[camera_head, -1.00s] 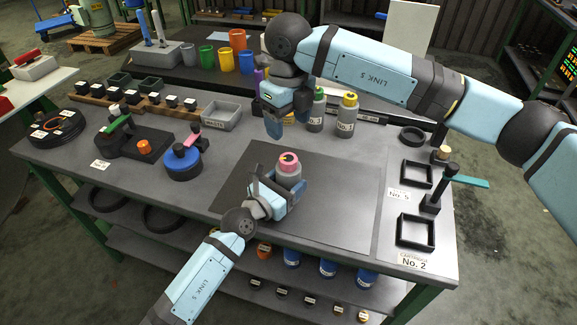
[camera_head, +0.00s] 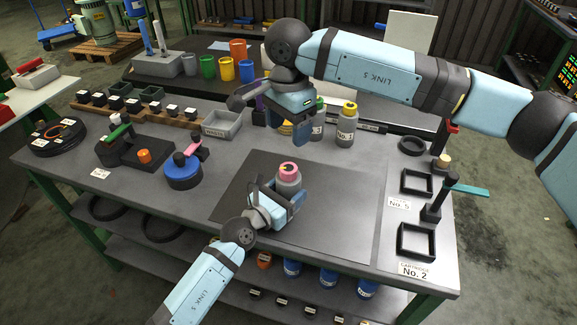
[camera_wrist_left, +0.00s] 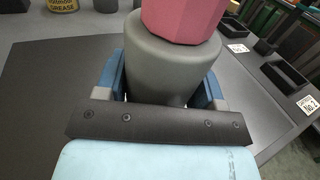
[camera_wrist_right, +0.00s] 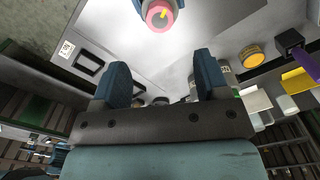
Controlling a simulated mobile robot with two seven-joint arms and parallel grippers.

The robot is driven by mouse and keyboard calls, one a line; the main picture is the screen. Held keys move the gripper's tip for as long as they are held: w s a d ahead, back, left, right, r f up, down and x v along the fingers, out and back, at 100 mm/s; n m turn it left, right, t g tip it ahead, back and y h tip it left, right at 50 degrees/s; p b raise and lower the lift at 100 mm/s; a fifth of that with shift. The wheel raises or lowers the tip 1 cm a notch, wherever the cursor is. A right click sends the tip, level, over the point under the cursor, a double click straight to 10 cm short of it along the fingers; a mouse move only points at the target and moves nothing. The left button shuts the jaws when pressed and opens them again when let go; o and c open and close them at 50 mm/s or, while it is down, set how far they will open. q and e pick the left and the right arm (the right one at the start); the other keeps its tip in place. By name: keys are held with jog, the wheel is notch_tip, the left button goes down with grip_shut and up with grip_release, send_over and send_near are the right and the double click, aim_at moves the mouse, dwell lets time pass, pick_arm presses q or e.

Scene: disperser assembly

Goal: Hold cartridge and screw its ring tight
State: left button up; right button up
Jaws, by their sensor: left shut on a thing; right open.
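The cartridge (camera_head: 288,185) is a grey cylinder with a pink ring (camera_head: 288,170) on top, standing upright over the dark mat. My left gripper (camera_head: 284,204) is shut around the cartridge's grey body. In the left wrist view the grey body (camera_wrist_left: 165,68) sits between the blue fingers, with the pink ring (camera_wrist_left: 182,18) above it. My right gripper (camera_head: 300,124) is open and empty, above and behind the cartridge. The right wrist view shows the pink ring (camera_wrist_right: 158,14) at the top edge, beyond the open fingers (camera_wrist_right: 160,80). Whether the cartridge touches the mat is hidden by my left gripper.
The dark mat (camera_head: 340,215) is otherwise clear. Grey bottles with yellow (camera_head: 346,128) and green caps stand behind it. A grey bin (camera_head: 221,125) and a blue round fixture (camera_head: 183,172) are to the left. Black square frames (camera_head: 416,241) and a post with a teal handle (camera_head: 465,189) are at right.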

aim_at(289, 167)
notch_tip(289, 167, down, 11)
jog(key=shift+f, duration=0.1)
dwell(0.3)
jog(key=c, duration=0.9)
